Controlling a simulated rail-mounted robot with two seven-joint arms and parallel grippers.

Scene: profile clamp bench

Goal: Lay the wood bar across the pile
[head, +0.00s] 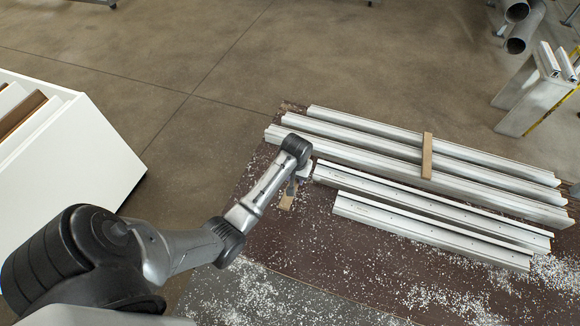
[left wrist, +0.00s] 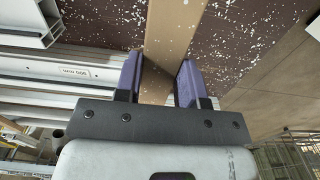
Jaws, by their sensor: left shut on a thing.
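My left gripper (head: 291,188) is at the left end of the pile of pale metal profiles (head: 400,139). It is shut on a wood bar (head: 287,201), mostly hidden by the gripper and arm in the head view. In the left wrist view the tan bar (left wrist: 172,35) runs away from between the two purple-grey finger pads (left wrist: 160,82). Another short wood bar (head: 427,155) lies across the back profiles, right of the middle. My right gripper is not in view.
Two shorter profiles (head: 430,231) lie at the front of the pile. The dark bench top (head: 330,240) is strewn with white chips. A white cabinet (head: 90,150) stands at left. A pale metal stand (head: 530,95) and pipes (head: 525,30) are at the back right.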

